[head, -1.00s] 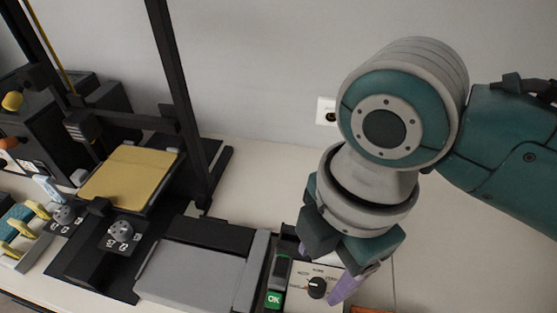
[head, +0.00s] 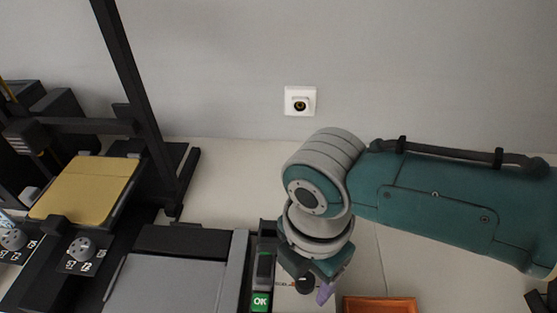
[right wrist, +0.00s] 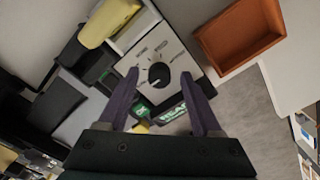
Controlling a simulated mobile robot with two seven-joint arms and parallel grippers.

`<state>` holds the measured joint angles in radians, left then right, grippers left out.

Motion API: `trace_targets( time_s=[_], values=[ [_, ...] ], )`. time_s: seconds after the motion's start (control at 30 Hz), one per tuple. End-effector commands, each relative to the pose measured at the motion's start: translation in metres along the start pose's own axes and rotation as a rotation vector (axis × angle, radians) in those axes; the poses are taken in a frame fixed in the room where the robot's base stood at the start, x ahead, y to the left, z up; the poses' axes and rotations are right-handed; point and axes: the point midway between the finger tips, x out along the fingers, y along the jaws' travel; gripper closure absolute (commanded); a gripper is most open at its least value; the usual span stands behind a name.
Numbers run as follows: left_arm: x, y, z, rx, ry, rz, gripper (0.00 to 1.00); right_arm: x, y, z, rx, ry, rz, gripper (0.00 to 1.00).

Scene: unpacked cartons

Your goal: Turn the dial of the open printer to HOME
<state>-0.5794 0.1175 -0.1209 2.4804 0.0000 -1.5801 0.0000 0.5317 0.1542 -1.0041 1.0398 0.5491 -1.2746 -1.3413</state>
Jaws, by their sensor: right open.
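A black dial (right wrist: 158,75) with a pale pointer mark sits on a light panel (right wrist: 172,50) with small words around it, too small to read surely. In the head view the dial (head: 305,284) shows partly below my right gripper (head: 318,288). In the right wrist view my right gripper (right wrist: 160,76) is open, its two purple fingers apart on either side of the dial in the picture; contact cannot be told. The open-frame printer (head: 150,110) with a gold bed (head: 86,190) stands at left, with a grey dial (head: 80,248) on its front. My left gripper is not in view.
A dark unit with a green OK button (head: 261,301) stands left of the panel. An orange tray (head: 378,304) lies to the right. A grey flat-topped machine (head: 165,285) is further left. A wall socket (head: 300,101) is behind; the table behind my gripper is clear.

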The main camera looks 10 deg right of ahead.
Motion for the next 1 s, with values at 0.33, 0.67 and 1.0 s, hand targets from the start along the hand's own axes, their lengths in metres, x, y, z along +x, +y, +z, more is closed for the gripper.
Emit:
trace_targets(
  time_s=[0.33,0.67,1.0],
  values=[
    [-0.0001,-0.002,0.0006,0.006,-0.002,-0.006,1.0,-0.0004,0.0002,-0.0002,0.0,0.0,0.0,0.51],
    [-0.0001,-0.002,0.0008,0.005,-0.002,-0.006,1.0,-0.0005,0.0,-0.0002,0.0,0.0,0.0,0.88],
    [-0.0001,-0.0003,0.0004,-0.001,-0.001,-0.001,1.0,-0.0005,-0.0001,-0.0002,0.0,0.0,-0.001,1.0]
  ],
)
